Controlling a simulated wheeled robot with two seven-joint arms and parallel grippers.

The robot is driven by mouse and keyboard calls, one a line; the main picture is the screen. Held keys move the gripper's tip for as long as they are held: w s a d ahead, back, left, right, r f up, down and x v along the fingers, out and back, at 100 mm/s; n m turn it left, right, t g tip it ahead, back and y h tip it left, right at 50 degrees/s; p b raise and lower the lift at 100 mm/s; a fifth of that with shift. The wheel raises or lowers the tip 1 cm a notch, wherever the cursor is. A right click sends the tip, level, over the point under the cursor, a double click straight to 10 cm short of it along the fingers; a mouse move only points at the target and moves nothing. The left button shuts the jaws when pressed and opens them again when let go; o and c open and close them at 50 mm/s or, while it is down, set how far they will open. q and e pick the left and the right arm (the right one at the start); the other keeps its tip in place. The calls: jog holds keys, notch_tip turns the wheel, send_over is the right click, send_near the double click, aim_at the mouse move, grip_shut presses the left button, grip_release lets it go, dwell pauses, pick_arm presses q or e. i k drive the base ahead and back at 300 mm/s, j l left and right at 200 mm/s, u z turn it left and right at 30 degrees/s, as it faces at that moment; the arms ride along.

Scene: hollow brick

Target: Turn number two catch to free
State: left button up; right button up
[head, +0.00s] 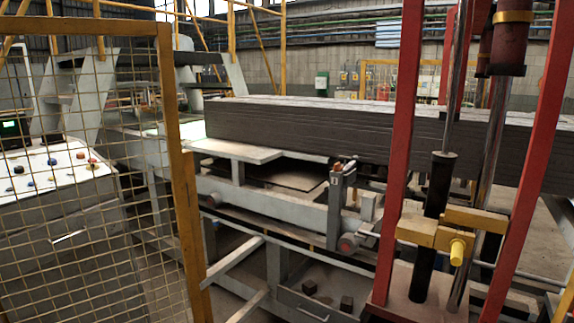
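Neither of my grippers is in the head view. I cannot tell which part is the number two catch, as no number is readable. A grey upright post (336,207) with a small orange-red part (337,167) at its top stands on the machine bed near the middle. A dark red round knob (347,244) sits at its foot, and a similar knob (213,200) is further left. On the right, a yellow block clamp (437,234) with a yellow knob (457,249) sits across two upright rods. No free or locked marking is readable.
A yellow-framed mesh guard (183,190) stands at the left, before a control panel (50,170) with several buttons. A red upright frame (400,150) stands at the right. A long grey stack (320,128) lies on the machine. Dark blocks (346,303) lie low down.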

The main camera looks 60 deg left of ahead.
aim_at(337, 167)
jog(key=u, duration=1.65)
